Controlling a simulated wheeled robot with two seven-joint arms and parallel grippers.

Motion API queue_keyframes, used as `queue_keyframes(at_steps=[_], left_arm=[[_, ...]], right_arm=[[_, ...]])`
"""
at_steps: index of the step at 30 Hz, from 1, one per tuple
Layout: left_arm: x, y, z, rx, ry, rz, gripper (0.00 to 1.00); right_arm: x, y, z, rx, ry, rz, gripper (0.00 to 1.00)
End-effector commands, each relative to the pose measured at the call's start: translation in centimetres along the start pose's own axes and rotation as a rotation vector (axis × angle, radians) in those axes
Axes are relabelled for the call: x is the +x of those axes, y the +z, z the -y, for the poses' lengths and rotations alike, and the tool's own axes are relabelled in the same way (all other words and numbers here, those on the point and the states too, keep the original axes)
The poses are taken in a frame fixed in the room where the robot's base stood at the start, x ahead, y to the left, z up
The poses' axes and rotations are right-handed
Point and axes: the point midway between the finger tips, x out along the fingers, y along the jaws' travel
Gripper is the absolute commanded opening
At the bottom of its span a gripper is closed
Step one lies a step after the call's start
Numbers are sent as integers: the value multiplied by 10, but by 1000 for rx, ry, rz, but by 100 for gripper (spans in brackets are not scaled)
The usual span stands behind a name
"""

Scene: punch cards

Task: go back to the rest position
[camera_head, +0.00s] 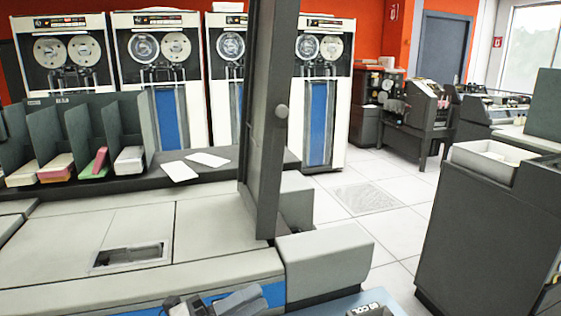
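My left gripper (215,303) shows only in part at the bottom edge of the head view, as dark grey pieces in front of the pale machine's front edge. Most of it is cut off by the frame, so I cannot tell whether its fingers are open or shut. Nothing is visibly held in it. My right gripper cannot be made out. Two white punch cards (180,171) lie flat on the dark ledge of the card machine, well apart from my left gripper.
The pale machine top (207,230) has a recessed slot (130,255). A tall dark post (268,120) rises in the middle. A dark cabinet (480,235) stands at right. Tape drives (160,70) line the back. Tiled floor (400,185) is free between.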

Motion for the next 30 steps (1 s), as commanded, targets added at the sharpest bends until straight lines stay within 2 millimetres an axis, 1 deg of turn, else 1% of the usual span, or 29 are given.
queue_keyframes(at_steps=[1,2,3,5,6,8,9,12,15,18,21,30], left_arm=[[-11,-2,-13,-206,-15,156,31],[-20,1,-22,-329,-19,254,31],[-35,2,-37,-493,-20,384,31],[-63,-3,-64,-741,-13,578,31],[-84,-10,-83,-905,-4,708,31],[-114,-26,-109,-1116,12,876,31],[-132,-39,-123,-1233,24,972,31],[-167,-72,-149,-1465,51,1161,31],[-190,-98,-162,-1610,73,1283,31],[-201,-112,-168,-1682,84,1344,31],[-204,-117,-170,-1706,88,1363,31],[-204,-117,-170,-1701,90,1360,31]], right_arm=[[0,0,0,0,0,0,100],[0,0,0,0,0,0,100],[0,0,0,0,0,0,100],[0,0,0,0,0,0,100],[0,0,0,0,0,0,100],[0,0,0,0,0,0,100],[0,0,0,0,0,0,100],[0,-1,0,0,0,-1,100],[1,-2,0,0,1,-5,100],[2,-4,0,1,1,-9,100],[2,-5,0,2,1,-11,100],[3,-6,0,4,1,-13,100]])
